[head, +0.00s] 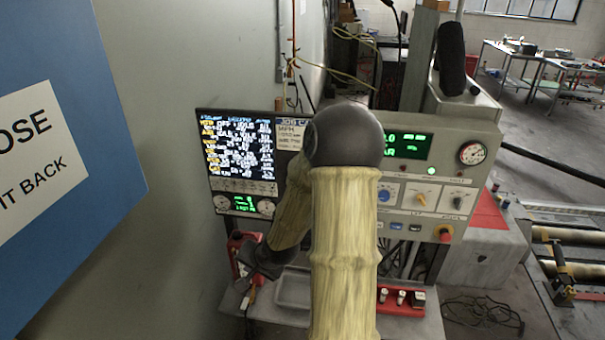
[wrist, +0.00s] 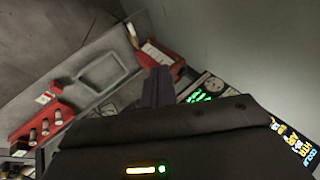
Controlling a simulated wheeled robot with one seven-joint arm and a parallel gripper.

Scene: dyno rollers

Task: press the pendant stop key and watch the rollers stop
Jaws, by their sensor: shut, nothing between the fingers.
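A red boxy unit, possibly the pendant (head: 233,245), stands at the left end of the console shelf, partly hidden by my gripper. It also shows in the wrist view (wrist: 148,48) with a pale label; I cannot make out a stop key on it. My gripper (head: 255,278) is shut and empty, in front of the red unit; its dark fingers show in the wrist view (wrist: 157,78), overlapping the unit's lower part. I cannot tell whether they touch it. Rollers (head: 582,271) lie in the floor at the far right; I cannot tell whether they turn.
The console (head: 430,175) has a lit screen (head: 235,150), green readouts, and a red knob (head: 445,233). A grey tray (head: 293,287) and a red holder (head: 385,308) with several small parts sit on the shelf. A blue sign panel (head: 85,80) stands close at left. My arm hides the console's middle.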

